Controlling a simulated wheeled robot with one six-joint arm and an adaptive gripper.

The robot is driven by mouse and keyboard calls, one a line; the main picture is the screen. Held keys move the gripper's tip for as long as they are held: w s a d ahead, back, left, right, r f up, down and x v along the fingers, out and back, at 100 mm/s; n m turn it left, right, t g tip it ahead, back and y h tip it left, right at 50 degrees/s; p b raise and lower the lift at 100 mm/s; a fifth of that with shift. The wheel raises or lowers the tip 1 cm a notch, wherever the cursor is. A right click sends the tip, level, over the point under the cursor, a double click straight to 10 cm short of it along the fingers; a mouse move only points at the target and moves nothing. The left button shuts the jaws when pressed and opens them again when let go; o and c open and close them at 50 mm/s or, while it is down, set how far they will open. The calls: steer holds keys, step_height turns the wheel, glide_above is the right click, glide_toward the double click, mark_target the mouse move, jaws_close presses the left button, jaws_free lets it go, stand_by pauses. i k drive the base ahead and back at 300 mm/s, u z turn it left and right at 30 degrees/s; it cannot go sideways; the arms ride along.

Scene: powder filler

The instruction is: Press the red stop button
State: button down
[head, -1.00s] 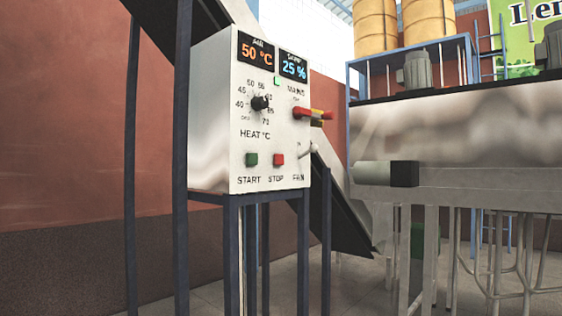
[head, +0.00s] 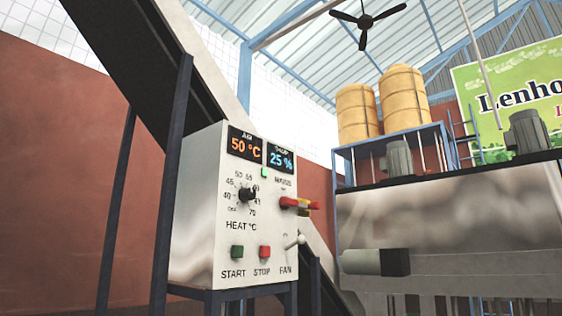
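Above are a black heat knob (head: 247,195) and a red and yellow mains switch (head: 299,205). Two displays at the top read 50 °C (head: 245,146) and 25 % (head: 281,159). My gripper is not in view, and nothing covers the stop button.
The box stands on a dark blue frame (head: 230,294), with a dark post (head: 173,185) at its left. A sloping chute (head: 170,65) runs behind it. A metal machine (head: 450,230) with a protruding cylinder (head: 375,262) stands to the right. Yellow barrels (head: 403,98) are above.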

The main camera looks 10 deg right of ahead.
mark_target(265, 251)
steer(key=k, duration=0.5)
steer(key=z, duration=0.8)
steer(key=i, duration=0.8)
steer(key=u, duration=1.85)
